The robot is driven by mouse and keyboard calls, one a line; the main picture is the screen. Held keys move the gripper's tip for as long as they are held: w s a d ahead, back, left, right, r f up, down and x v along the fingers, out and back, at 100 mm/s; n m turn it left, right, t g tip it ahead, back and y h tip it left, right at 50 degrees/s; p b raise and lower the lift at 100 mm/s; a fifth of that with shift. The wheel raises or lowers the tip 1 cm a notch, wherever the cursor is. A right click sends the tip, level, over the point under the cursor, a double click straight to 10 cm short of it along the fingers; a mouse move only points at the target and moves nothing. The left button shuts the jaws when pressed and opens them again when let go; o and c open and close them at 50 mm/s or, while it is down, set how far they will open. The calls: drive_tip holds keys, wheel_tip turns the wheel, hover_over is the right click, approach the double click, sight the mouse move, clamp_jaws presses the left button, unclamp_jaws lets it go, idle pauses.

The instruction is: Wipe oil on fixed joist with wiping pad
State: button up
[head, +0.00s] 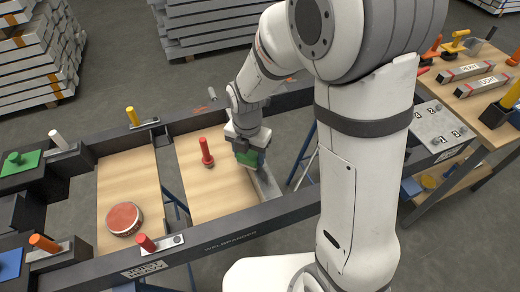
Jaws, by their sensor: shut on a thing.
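The pad is partly hidden by the fingers. A grey metal joist (266,185) runs between the frame's beams, just right of the wooden floor panel. The pad is over the joist's upper part; I cannot tell whether they touch. No oil can be made out on the visible part of the joist.
A red-handled tool (206,152) stands on the wooden panel (205,195) left of my gripper. A round red tin (124,218) sits on the left panel. Colored pegs stand along the dark beams (225,232). A workbench (455,85) with tools is at right.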

drive_tip(key=r+p, duration=0.2)
drive_tip(key=r, duration=0.1)
drive_tip(key=r+p, duration=0.2)
drive_tip(key=r, duration=0.2)
drive_tip(key=shift+w+d+r, duration=0.15)
drive_tip(key=shift+d, duration=0.05)
idle(0.4)
